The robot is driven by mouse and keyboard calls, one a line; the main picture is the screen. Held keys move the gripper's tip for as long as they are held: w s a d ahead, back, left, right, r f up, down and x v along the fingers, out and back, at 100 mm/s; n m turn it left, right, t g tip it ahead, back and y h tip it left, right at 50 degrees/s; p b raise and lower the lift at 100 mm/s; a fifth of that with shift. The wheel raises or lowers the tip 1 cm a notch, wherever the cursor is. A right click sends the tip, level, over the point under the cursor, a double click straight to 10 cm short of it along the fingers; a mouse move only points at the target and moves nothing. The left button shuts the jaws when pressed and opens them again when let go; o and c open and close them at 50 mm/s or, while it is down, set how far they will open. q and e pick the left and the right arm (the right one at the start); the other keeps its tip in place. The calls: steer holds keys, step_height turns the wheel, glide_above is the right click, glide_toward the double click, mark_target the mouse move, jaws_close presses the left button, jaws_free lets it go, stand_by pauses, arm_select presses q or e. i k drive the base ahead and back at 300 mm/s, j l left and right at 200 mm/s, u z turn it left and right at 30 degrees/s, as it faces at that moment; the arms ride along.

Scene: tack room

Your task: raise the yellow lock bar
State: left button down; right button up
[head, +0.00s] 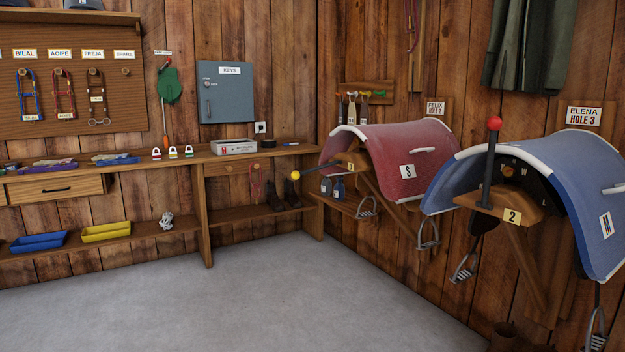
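The yellow lock bar is a dark bar with a yellow ball knob (295,175) at its left end. It lies close to level, sticking out to the left from the wooden saddle rack (372,186) that bears the red saddle pad (390,158). A small yellow plate on that rack is too small to read surely. On the rack marked 2 (512,216), a similar dark bar (489,160) with a red ball knob (495,123) stands upright in front of the blue pad (580,185). Neither of my grippers is in view.
A wooden bench (185,160) with small padlocks and a white box (234,147) runs along the back wall. Boots (284,196) and bottles (338,187) stand on lower shelves near the yellow knob. Stirrups (428,234) hang below the saddles. The grey floor (220,295) is clear.

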mark_target(295, 174)
steer(key=i+z, duration=0.1)
steer(key=z, duration=0.25)
steer(key=i+z, duration=0.1)
steer(key=z, duration=0.2)
steer(key=i+j+z, duration=0.2)
steer(key=i+j, duration=0.2)
steer(key=i+j+z, duration=0.2)
steer(key=i+j, duration=0.25)
steer(key=i+j+z, duration=0.2)
steer(key=i+j, duration=0.15)
steer(key=j, duration=0.3)
steer(key=i+j, duration=0.4)
steer(key=j, duration=0.1)
